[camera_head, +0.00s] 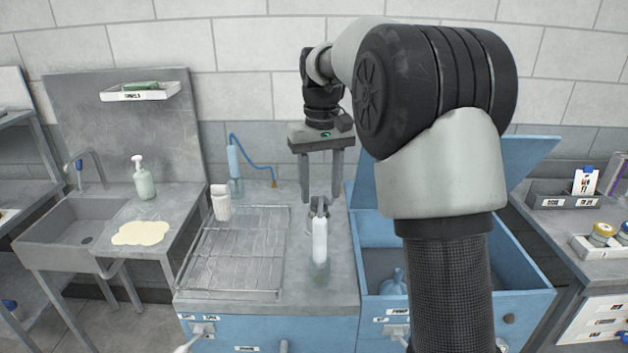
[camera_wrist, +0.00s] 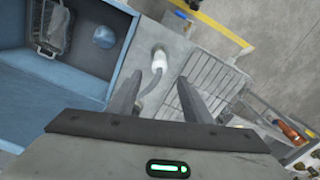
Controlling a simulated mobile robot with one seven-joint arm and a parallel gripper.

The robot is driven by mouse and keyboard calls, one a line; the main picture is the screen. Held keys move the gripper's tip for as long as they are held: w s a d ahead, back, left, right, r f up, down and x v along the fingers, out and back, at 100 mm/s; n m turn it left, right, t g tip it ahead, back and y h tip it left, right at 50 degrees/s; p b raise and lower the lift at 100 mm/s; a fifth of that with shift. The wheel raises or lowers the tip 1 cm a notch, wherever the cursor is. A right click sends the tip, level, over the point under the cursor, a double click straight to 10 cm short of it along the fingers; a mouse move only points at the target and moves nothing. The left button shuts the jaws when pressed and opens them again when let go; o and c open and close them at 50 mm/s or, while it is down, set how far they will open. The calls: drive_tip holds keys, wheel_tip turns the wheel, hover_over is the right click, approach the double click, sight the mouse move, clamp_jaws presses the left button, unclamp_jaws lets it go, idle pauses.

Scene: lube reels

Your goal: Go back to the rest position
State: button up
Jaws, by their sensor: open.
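My gripper (camera_head: 320,198) hangs fingers-down over the middle counter, and its two fingers are apart. A white bottle (camera_head: 320,243) with a grey top stands upright on the counter just below the fingertips in the head view. In the wrist view the gripper (camera_wrist: 160,98) is open, with the white bottle (camera_wrist: 160,60) and its curved grey part showing in line with the gap between the fingers. The fingers do not grip it. Whether a fingertip touches its top is unclear.
A wire rack (camera_head: 235,250) and a white cup (camera_head: 220,203) are left of the bottle. A blue open-lidded bin (camera_head: 525,275) is on the right, holding a blue funnel-like item (camera_head: 393,282). A blue tube stand (camera_head: 235,165) is behind. A sink (camera_head: 75,235) is far left.

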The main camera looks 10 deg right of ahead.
drive_tip(key=s+r+t+p, duration=0.1)
drive_tip(key=s+r, duration=0.2)
drive_tip(key=s, duration=0.3)
drive_tip(key=s+r+t, duration=0.1)
drive_tip(key=s+r, duration=0.2)
drive_tip(key=s, duration=0.4)
drive_tip(key=s+r+m+t+p, duration=0.1)
drive_tip(key=s+r+t, duration=0.1)
drive_tip(key=s, duration=0.5)
drive_tip(key=shift+s+r+p, duration=0.15)
drive_tip(key=shift+r+p, duration=0.2)
drive_tip(key=shift+r, duration=0.2)
drive_tip(key=shift+t, duration=0.8)
drive_tip(key=s+f, duration=0.1)
drive_tip(key=s, duration=0.1)
drive_tip(key=s+f, duration=0.1)
drive_tip(key=s, duration=0.2)
drive_tip(key=s+f, duration=0.1)
drive_tip(key=s, duration=0.2)
drive_tip(key=shift+p, duration=0.4)
drive_tip(key=shift+c, duration=0.4)
drive_tip(key=shift+s+f, duration=0.15)
drive_tip(key=shift+s, duration=0.05)
drive_tip(key=shift+c, duration=1.4)
drive_tip(key=shift+d, duration=0.1)
